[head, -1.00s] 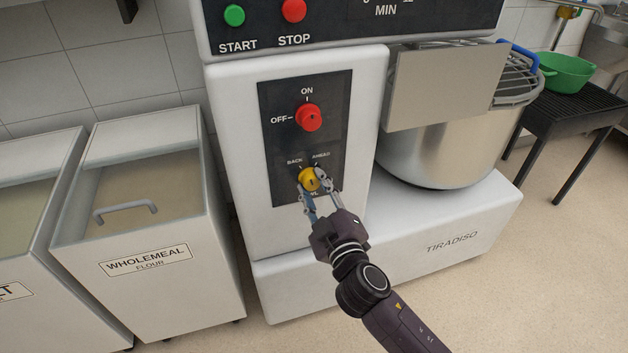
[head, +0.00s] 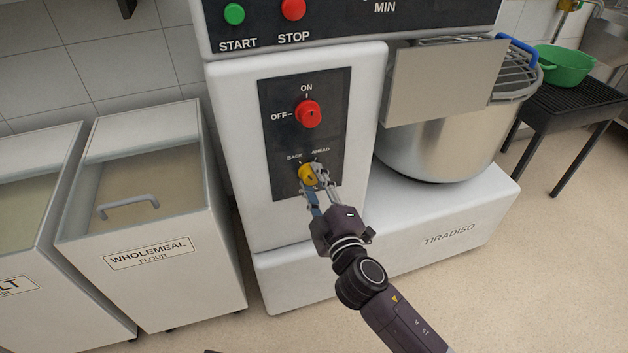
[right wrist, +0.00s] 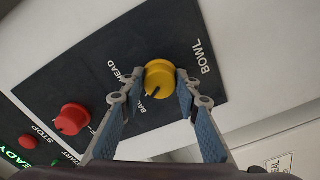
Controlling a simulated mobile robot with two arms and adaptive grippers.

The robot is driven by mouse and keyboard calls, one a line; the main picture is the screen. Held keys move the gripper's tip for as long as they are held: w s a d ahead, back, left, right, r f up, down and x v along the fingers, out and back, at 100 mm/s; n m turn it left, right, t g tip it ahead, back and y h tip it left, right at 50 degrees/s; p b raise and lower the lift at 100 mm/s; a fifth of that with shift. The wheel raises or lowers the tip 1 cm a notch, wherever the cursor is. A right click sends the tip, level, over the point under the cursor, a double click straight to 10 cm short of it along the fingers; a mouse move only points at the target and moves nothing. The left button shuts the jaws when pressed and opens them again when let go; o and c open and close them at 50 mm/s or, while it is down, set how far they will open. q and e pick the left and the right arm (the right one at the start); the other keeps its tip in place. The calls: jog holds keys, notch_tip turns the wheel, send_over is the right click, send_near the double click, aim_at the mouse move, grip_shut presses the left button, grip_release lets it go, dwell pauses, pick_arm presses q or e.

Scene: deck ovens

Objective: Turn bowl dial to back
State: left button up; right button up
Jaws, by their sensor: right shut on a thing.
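The yellow bowl dial (head: 306,174) sits low on the dark panel of the mixer, under the BACK and AHEAD labels. My right gripper (head: 313,187) comes from below and is shut on the dial, partly covering it. In the right wrist view the two fingertips (right wrist: 158,84) lie on either side of the dial (right wrist: 160,76). The dial's dark pointer mark faces lower left there, near the BACK label, which is partly hidden. My left gripper is not in view.
A red ON/OFF knob (head: 308,113) is just above the dial. Green START (head: 234,14) and red STOP (head: 293,9) buttons are higher up. The steel bowl (head: 440,135) is to the right. A wholemeal flour bin (head: 150,280) stands at left.

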jog(key=o, duration=1)
jog(key=shift+w+r, duration=0.1)
jog(key=shift+r, duration=0.1)
jog(key=shift+o, duration=0.7)
jog(key=shift+f, duration=0.15)
jog(key=shift+s+d+f, duration=0.1)
jog(key=shift+s+d, duration=0.05)
jog(key=shift+s, duration=0.4)
jog(key=v, duration=1)
jog(key=shift+s, duration=0.4)
jog(key=shift+d, duration=0.15)
